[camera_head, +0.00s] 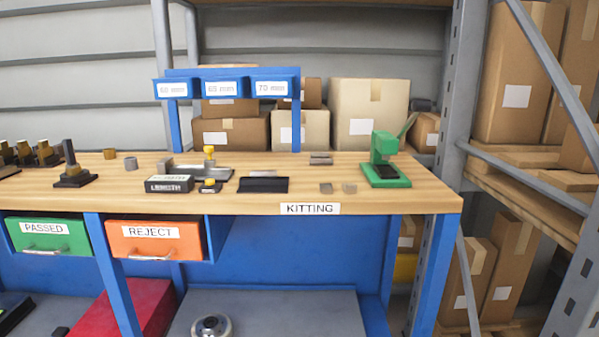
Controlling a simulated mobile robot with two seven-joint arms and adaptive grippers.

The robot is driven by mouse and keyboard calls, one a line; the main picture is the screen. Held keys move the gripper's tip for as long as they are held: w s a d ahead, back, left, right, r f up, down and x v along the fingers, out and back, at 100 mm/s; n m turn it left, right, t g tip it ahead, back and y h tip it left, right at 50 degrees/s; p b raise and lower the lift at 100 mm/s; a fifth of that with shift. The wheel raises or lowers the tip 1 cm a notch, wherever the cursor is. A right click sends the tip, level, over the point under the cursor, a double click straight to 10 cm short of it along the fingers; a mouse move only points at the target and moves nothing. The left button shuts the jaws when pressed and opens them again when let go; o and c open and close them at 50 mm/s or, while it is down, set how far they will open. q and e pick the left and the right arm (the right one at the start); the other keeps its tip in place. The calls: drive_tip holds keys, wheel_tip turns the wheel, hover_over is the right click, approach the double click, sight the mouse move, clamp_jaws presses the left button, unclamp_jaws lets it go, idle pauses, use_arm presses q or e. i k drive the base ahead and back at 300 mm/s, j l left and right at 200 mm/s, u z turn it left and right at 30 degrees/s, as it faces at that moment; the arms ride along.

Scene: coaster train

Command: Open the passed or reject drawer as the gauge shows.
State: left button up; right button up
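The green PASSED drawer (47,239) hangs under the bench top at the left, with a metal handle across its front. The orange REJECT drawer (152,241) is to its right, past a blue bench leg, with a similar handle. Both look shut or nearly so. The gauge (170,184) is a dark block labelled LENGTH on the bench, in front of a grey metal fixture with a yellow-topped part (209,156). Any reading on it is too small to make out. Neither of my grippers is in view.
The wooden bench top (400,200) carries a green press (384,162), a black tray (263,184), a dark stand (72,168) and small metal blocks. Blue labelled bins (221,88) stand above. A red box (150,300) sits below the drawers. Shelving with cartons is at the right.

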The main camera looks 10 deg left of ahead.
sight(45, 233)
drive_tip(key=u, duration=1.3)
